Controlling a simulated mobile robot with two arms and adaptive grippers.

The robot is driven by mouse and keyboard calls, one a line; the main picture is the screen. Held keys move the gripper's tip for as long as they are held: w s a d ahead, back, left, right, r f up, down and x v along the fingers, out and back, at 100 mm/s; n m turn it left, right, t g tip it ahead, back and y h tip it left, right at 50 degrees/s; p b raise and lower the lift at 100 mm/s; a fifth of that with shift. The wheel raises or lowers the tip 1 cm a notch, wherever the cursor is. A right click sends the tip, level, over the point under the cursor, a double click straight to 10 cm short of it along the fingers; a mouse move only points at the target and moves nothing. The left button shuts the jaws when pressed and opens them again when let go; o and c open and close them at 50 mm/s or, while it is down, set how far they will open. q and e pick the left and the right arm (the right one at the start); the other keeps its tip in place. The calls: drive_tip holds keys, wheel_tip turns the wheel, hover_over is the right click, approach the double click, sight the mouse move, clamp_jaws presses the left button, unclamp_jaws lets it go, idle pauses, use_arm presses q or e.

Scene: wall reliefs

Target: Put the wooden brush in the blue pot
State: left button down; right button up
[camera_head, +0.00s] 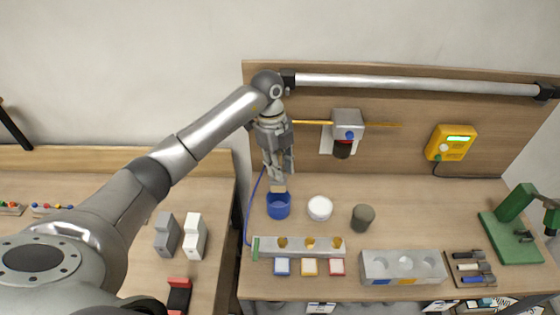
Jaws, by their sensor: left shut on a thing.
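The blue pot (278,207) stands upright on the wooden workbench, at its left side. My left gripper (279,172) is just above it, pointing down. It is shut on the wooden brush (278,188), whose pale lower end shows below the fingers. The brush's lower end is at or just over the pot's rim; I cannot tell whether it is inside. The gripper hides the brush's upper part. My right gripper is not in the picture.
A white pot (319,208) and a dark grey-green pot (363,217) stand to the right of the blue pot. A grey rack (300,247) lies in front. A grey device (346,125) and a yellow box (451,143) are on the back panel. A green stand (517,232) is far right.

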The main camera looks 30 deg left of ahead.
sight(281, 191)
use_arm(q)
wheel_tip(281, 191, down, 5)
drive_tip(key=b, duration=0.3)
drive_tip(key=shift+w, duration=0.1)
wheel_tip(281, 191, down, 4)
drive_tip(key=b, duration=0.3)
drive_tip(key=shift+r, duration=0.25)
drive_tip(key=shift+f+b, duration=0.35)
drive_tip(key=shift+f, duration=0.25)
drive_tip(key=c, duration=1.2)
unclamp_jaws()
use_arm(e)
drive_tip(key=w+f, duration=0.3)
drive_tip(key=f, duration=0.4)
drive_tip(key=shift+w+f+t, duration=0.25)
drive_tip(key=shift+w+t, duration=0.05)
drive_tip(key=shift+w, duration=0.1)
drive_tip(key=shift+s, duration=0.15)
use_arm(q)
drive_tip(key=shift+w+a, duration=0.25)
drive_tip(key=shift+a, duration=0.6)
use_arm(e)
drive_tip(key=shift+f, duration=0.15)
use_arm(q)
drive_tip(key=shift+d, duration=0.1)
